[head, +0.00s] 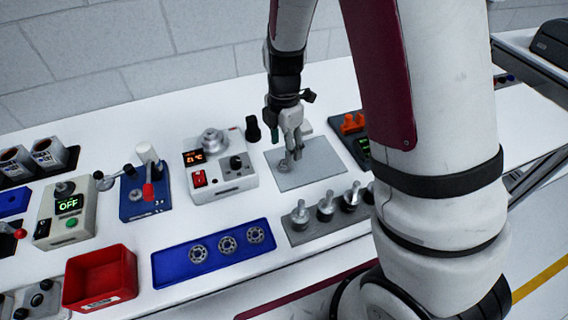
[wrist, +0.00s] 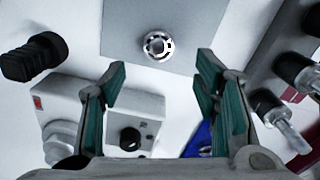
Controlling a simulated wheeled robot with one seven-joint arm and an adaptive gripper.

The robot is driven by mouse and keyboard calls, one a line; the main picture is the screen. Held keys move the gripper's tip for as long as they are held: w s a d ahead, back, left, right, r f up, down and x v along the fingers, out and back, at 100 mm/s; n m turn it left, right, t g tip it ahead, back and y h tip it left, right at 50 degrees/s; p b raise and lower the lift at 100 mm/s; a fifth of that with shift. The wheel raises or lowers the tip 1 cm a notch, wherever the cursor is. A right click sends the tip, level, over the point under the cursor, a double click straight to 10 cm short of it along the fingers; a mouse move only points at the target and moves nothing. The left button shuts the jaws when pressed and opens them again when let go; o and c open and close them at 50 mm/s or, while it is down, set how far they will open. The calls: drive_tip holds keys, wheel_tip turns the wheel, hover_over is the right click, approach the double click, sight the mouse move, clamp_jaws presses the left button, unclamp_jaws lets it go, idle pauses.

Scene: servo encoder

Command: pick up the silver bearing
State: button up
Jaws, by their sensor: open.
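A silver bearing (wrist: 158,45) lies flat on the grey plate (wrist: 120,30). In the head view the bearing (head: 285,167) is partly hidden by my gripper (head: 292,151), which points down above the plate (head: 318,170). In the wrist view my gripper (wrist: 161,70) is open, with green-padded fingers spread wide. The bearing shows beyond the fingertips, roughly centred between them. Nothing is between the fingers. Three more silver bearings (head: 227,244) lie in a row in a blue tray (head: 172,272) nearer the front.
A white control box (head: 222,179) stands left of the plate, with a black knob (head: 253,128) behind. A grey rack (head: 300,237) with several upright silver pegs is in front. A red bin (head: 100,278) stands at front left. An orange-topped device (head: 352,123) is on the right.

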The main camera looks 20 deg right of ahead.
drive_tip(key=shift+w+d+f+p, duration=0.1)
drive_tip(key=shift+f+p, duration=0.1)
drive_tip(key=shift+f, duration=1.45)
drive_tip(key=shift+w+d+f+p, duration=0.1)
drive_tip(key=shift+f+p, duration=0.05)
drive_tip(key=shift+f, duration=1.45)
drive_tip(key=c, duration=1.3)
drive_tip(key=shift+o, duration=0.2)
drive_tip(key=shift+r, duration=0.15)
